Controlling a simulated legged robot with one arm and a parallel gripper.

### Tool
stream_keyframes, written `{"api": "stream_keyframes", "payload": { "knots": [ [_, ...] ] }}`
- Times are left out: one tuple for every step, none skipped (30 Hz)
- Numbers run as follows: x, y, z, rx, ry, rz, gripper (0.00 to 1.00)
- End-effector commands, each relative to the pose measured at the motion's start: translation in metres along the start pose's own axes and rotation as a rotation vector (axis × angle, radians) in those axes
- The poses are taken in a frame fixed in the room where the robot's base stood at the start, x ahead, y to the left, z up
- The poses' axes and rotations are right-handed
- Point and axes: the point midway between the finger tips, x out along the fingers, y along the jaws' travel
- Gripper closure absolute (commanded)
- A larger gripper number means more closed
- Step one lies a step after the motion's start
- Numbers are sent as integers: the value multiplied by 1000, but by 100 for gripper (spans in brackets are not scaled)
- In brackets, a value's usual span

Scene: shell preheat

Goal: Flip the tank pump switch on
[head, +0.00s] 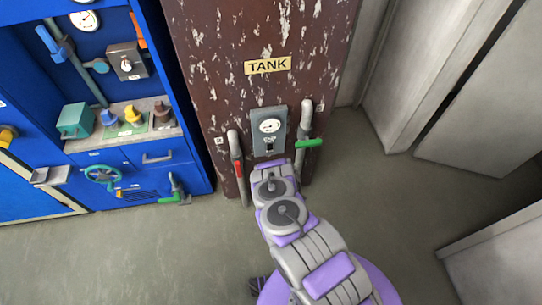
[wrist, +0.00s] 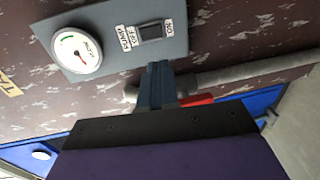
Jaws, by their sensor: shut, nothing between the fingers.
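The grey tank pump panel (head: 256,119) is on the brown rusty tank cabinet under the yellow TANK label (head: 266,65). In the wrist view the panel (wrist: 110,62) shows rotated, with a round white gauge (wrist: 78,53) and the dark pump switch (wrist: 151,32). The switch sits between the PUMP OFF label (wrist: 128,38) and the ON label (wrist: 169,27). I cannot tell which side is pressed. My gripper (wrist: 158,66) is shut and empty, its fingertips close to the panel edge beside the switch. Contact is not clear. In the head view my arm hides the fingers.
A pipe with a red handle (head: 238,170) stands left of the panel, and one with a green handle (head: 309,143) stands right. A blue workstation (head: 190,165) with valves and knobs is at left. Grey cabinets (head: 430,70) stand at right. The floor (head: 130,250) is clear.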

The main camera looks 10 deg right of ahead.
Motion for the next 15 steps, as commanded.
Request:
{"api": "stream_keyframes", "payload": {
  "knots": [
    [-1,-1,1,-3,0,1,100],
    [-1,-1,1,-4,0,2,100],
    [-1,0,1,-5,0,3,100],
    [-1,0,1,-5,0,3,100],
    [-1,0,1,-4,0,2,100],
    [-1,0,1,-4,0,2,100],
    [-1,0,0,-4,0,2,100],
    [-1,0,0,-4,0,2,100],
    [-1,0,0,-4,0,2,100],
    [-1,0,0,-4,0,2,100],
    [0,0,0,-4,0,2,100],
    [1,0,0,-4,0,3,100],
    [3,0,0,-4,1,4,100],
    [5,0,0,-4,1,4,100],
    [8,0,0,-4,1,5,100]
  ]
}}
